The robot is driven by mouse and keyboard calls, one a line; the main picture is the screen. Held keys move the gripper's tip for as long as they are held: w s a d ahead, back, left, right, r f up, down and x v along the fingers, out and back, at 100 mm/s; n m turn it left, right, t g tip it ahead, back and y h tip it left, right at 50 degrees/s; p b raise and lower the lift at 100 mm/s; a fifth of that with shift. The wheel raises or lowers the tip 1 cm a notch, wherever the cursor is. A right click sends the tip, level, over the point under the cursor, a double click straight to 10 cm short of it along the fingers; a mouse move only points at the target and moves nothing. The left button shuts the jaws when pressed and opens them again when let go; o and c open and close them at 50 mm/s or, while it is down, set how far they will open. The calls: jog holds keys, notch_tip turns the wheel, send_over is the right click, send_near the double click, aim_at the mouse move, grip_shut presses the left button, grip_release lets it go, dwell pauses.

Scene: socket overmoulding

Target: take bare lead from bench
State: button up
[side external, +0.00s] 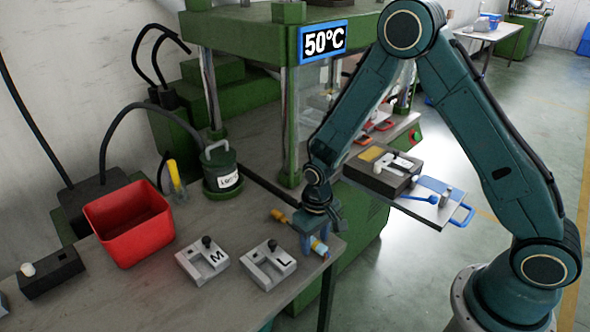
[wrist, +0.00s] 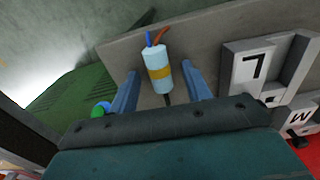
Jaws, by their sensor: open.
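The bare lead (wrist: 157,68) shows in the wrist view as a light blue cylinder with a yellow band. Blue and brown wires come out of its far end and a dark cable runs back under my gripper. My gripper (wrist: 160,80) is open, with one blue finger on each side of the lead and a visible gap at both sides. In the side view my gripper (side external: 312,242) points down at the bench's right corner, and the lead (side external: 319,246) shows partly beside the fingers. The bench (side external: 225,292) is grey.
Grey mould blocks marked M (side external: 203,262) and L (side external: 268,266) lie left of my gripper. An orange-handled item (side external: 279,216) is close beside it. A red bin (side external: 128,222) and a green pot (side external: 222,172) stand farther left. The green press (side external: 290,120) rises behind.

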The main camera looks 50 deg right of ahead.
jog(key=shift+c, duration=0.2)
grip_shut()
jog(key=shift+r, duration=0.2)
notch_tip(320, 180, up, 20)
jog(key=shift+f, duration=0.15)
dwell(0.5)
dwell(0.5)
